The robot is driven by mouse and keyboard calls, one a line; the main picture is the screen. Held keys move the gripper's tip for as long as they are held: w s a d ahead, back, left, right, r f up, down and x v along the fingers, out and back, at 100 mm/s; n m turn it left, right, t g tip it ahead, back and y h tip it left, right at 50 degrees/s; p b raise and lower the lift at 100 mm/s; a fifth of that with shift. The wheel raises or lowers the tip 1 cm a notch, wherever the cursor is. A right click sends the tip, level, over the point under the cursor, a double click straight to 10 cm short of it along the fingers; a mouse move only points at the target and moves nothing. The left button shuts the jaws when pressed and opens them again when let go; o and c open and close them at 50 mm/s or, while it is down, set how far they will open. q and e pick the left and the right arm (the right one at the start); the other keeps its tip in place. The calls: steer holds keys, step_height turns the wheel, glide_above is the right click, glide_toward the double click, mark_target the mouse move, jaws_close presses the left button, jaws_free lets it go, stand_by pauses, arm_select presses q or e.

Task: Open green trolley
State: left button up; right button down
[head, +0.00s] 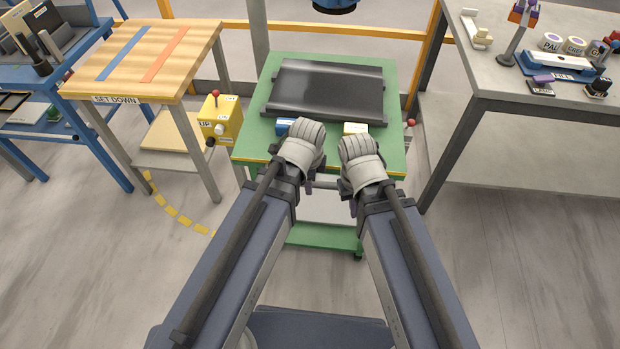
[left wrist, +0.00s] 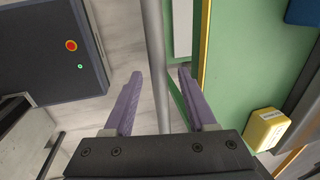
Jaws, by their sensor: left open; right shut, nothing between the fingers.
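The green trolley (head: 250,148) stands in front of me with a dark raised panel (head: 325,88) on its top. A grey handle bar (head: 325,185) runs along its near side, partly behind my wrists. In the left wrist view the bar (left wrist: 155,50) runs lengthwise between the spread purple fingers of my left gripper (left wrist: 160,75). I cannot tell whether they touch it. My left fingers are mostly hidden by the wrist in the head view. My right gripper (head: 353,208) is shut and empty by the right part of the bar; its fingertips are mostly hidden.
A blue block (head: 284,126) and a yellow block (head: 355,128) sit at the trolley top's near edge. A yellow control box (head: 220,120) is at its left, near the wooden set-down table (head: 150,60). A grey workbench (head: 540,85) stands right. Floor is clear between.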

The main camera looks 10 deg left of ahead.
step_height(320, 180, up, 7)
steer(key=p, duration=0.7)
steer(key=shift+r, duration=0.15)
